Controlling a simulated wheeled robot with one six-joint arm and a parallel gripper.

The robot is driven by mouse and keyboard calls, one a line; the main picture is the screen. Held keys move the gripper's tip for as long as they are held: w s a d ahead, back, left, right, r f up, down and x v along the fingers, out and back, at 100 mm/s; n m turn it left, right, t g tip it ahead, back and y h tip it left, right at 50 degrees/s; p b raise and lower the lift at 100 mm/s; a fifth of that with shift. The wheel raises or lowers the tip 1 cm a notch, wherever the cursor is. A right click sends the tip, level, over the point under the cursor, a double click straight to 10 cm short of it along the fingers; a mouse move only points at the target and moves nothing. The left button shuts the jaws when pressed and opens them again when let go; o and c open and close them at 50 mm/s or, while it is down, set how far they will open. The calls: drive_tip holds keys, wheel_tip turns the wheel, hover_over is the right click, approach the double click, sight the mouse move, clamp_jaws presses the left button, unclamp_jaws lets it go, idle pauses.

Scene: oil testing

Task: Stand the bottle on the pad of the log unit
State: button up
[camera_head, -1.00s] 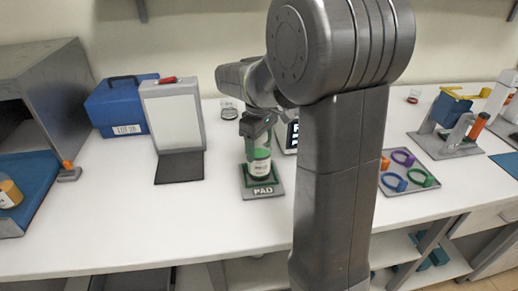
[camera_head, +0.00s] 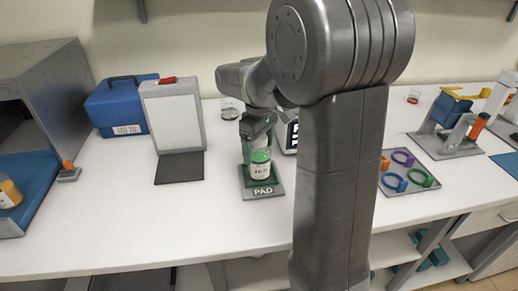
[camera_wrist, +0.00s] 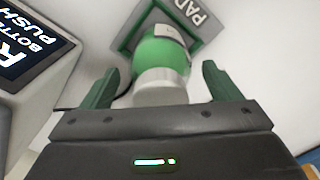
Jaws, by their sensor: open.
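My gripper (camera_head: 257,140) is just behind and above the bottle. Its green fingers (camera_wrist: 160,88) are spread apart, with a gap to the bottle on each side. The log unit's screen (camera_wrist: 32,45) shows at the left of the wrist view, partly hidden in the head view.
Left of the pad stand a white panel with a dark base (camera_head: 180,168) and a blue case (camera_head: 120,106). A tray with coloured rings (camera_head: 405,185) lies to the right. The white bench front (camera_head: 210,228) is clear.

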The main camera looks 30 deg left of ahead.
wheel_tip(320, 180, up, 11)
drive_tip(key=shift+r, duration=0.1)
drive_tip(key=shift+c, duration=0.4)
